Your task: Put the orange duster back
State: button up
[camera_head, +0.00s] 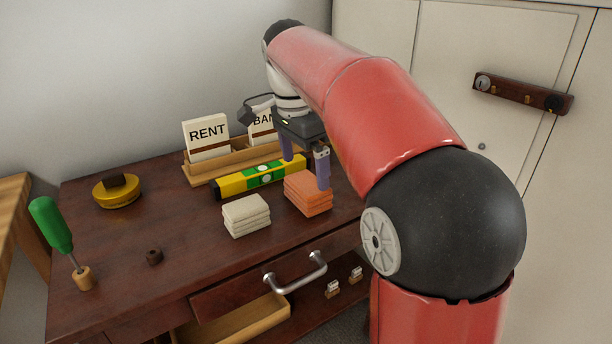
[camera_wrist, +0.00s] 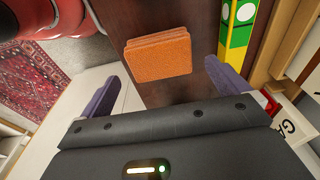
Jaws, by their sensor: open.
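The orange duster (camera_head: 307,194) is a folded cloth stack on the dark wooden desk, right of a cream folded cloth stack. It also shows in the wrist view (camera_wrist: 158,55), above and between my fingers. My gripper (camera_head: 305,171) is open and empty, its purple fingers pointing down just above or beside the orange duster. In the wrist view my gripper (camera_wrist: 161,87) has its two fingers wide apart, with the duster beyond them. I cannot tell from the head view whether a finger touches the duster.
A yellow-green spirit level (camera_head: 262,177) lies behind the cloths, before a wooden rack (camera_head: 200,171) with a RENT card (camera_head: 206,138). The cream cloths (camera_head: 246,215) stand close left. A drawer handle (camera_head: 296,276) juts out in front.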

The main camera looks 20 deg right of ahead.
aim_at(300, 185)
notch_tip(300, 185, up, 6)
jog(key=p, duration=0.1)
jog(key=s+f+n+t, duration=0.2)
jog(key=s+f+n, duration=0.5)
jog(key=s, duration=0.4)
jog(key=s+f+n+t+y, duration=0.1)
jog(key=s+f+n+t, duration=0.2)
jog(key=s+f+n, duration=0.4)
jog(key=s+f, duration=0.3)
jog(key=s, duration=0.1)
jog(key=shift+d, duration=0.4)
